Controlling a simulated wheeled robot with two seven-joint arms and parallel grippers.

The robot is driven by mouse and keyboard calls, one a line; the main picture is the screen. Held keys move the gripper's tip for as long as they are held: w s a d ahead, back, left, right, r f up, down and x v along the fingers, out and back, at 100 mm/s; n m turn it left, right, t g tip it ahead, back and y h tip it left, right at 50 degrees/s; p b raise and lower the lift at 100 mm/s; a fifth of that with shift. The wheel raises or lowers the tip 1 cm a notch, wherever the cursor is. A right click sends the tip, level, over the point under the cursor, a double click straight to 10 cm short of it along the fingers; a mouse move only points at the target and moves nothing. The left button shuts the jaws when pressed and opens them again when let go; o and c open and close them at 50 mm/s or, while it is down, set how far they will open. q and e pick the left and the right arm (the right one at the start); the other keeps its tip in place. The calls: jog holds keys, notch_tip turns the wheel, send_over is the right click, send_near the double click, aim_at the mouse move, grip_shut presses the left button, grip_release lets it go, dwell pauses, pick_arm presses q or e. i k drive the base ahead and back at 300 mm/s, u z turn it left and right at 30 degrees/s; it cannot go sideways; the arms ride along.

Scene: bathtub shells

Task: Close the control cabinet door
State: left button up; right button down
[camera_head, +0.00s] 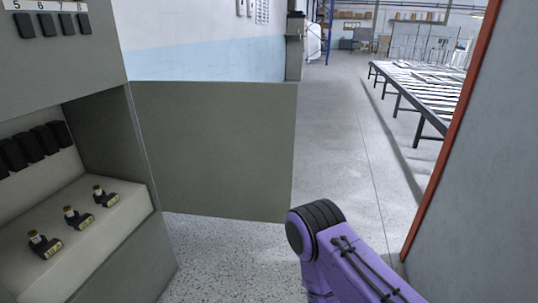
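The control cabinet (138,150) stands at the left, grey, with its lower compartment uncovered. Its grey door (220,150) is swung wide open and extends to the right from the compartment's right edge. Inside the compartment are several black parts on the back wall and 3 small connectors (72,216) on a pale ledge. A purple arm link of mine with a black joint comes in from the bottom right, in front of the door's lower right corner. I cannot tell whether it touches the door. Neither gripper shows.
A grey panel with a red edge (450,130) stands close at the right. A long roller table (420,85) is behind it. The speckled floor (335,130) between door and panel is clear. A white and blue wall (200,45) is behind the door.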

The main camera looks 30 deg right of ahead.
aim_at(224, 150)
jog(key=k, duration=0.4)
jog(key=z, duration=1.6)
jog(key=i, duration=1.15)
jog(key=u, duration=0.5)
